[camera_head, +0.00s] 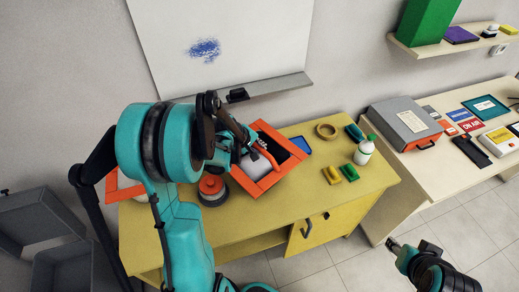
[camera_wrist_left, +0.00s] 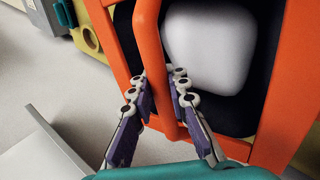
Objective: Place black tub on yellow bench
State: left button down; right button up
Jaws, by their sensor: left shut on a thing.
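An open orange-framed tub with a black inside (camera_head: 284,149) is over the back middle of the yellow bench (camera_head: 330,203). A pale grey-white block (camera_wrist_left: 208,45) lies in it. My left gripper (camera_head: 250,143) is shut on the tub's orange handle bar (camera_wrist_left: 158,55), with a finger on each side in the left wrist view. I cannot tell whether the tub touches the bench. A dark round pot with an orange lid (camera_head: 212,190) stands to its left. My right gripper (camera_head: 397,246) is low at the right, off the bench; its jaws are unclear.
Green and yellow blocks (camera_head: 340,174), a white bottle (camera_head: 364,151) and a tape ring (camera_head: 326,131) occupy the bench's right part. Its front middle is clear. A pale table (camera_head: 435,185) with a grey case stands right. Grey bins (camera_head: 38,216) are at left. A whiteboard (camera_head: 230,45) hangs behind.

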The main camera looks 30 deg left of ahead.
pick_arm(q)
jog(key=shift+s+d, duration=0.1)
jog(key=c, duration=1.5)
grip_release()
jog(key=shift+f, duration=0.1)
jog(key=shift+o, duration=0.2)
jog(key=shift+s+r, duration=0.1)
jog(key=shift+r, duration=0.4)
jog(key=p+v, duration=0.3)
jog(key=v, duration=0.8)
jog(key=s+d+r+m+y, duration=0.1)
jog(key=s+d+r+m, duration=0.1)
jog(key=s+d+m, duration=0.4)
jog(key=s+d+r+m+y, duration=0.1)
jog(key=s+d+r+m, duration=0.2)
jog(key=s+d+m, duration=0.3)
jog(key=shift+s+d+r+m+t, duration=0.3)
jog(key=shift+d+m, duration=0.9)
jog(key=shift+d, duration=1.2)
